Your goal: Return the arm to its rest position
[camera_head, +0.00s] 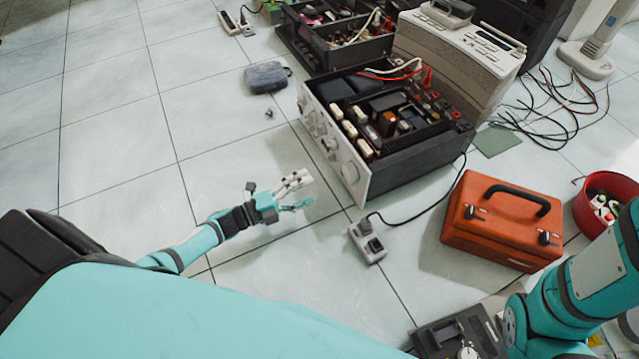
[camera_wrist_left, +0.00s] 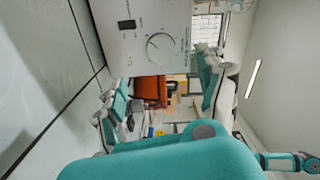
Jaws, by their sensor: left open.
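My left arm (camera_head: 195,245) comes in from the left in the head view and reaches low over the tiled floor. Its gripper (camera_head: 305,191) is open and empty, with the fingers apart, in front of the opened hi-fi unit (camera_head: 350,175). It appears clear of the front panel. In the left wrist view the open fingers (camera_wrist_left: 157,78) frame the pale panel with a round dial (camera_wrist_left: 160,47), and nothing is between them. Part of my right arm (camera_head: 590,285) shows at the lower right; its gripper is out of sight.
An orange toolbox (camera_head: 500,225) and a grey power socket block (camera_head: 368,243) with a cable stand right of my left gripper. A red bowl (camera_head: 590,215) and loose cables (camera_head: 545,115) lie farther right. A dark pouch (camera_head: 266,77) lies behind. Floor at left is clear.

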